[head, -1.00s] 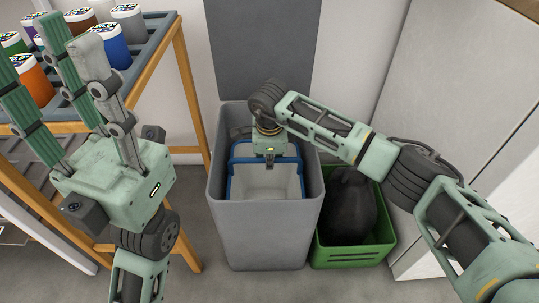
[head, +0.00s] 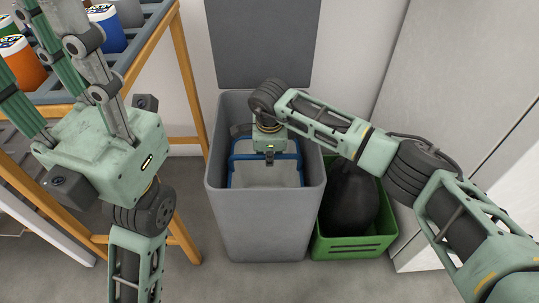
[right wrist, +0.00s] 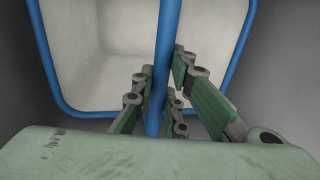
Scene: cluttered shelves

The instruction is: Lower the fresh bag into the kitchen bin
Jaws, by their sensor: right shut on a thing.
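The fresh bag (head: 265,177) is pale with a blue rim and a blue bar across its top. It is inside the mouth of the grey kitchen bin (head: 266,228), whose lid stands open behind. My right gripper (head: 270,160) is over the bin opening, shut on the bag's blue bar. In the right wrist view, the fingers (right wrist: 158,100) close around the blue bar, with the bag's pale inside (right wrist: 105,50) below. The bag's lower part is hidden by the bin's front wall. My left gripper (head: 55,35) is raised at the left, fingers apart and empty.
A green crate (head: 352,246) holding a dark full bag (head: 350,200) stands right of the bin. A wooden-framed shelf (head: 190,80) with several lidded jars is at the left, behind my left gripper. A pale cabinet (head: 450,90) is at the right.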

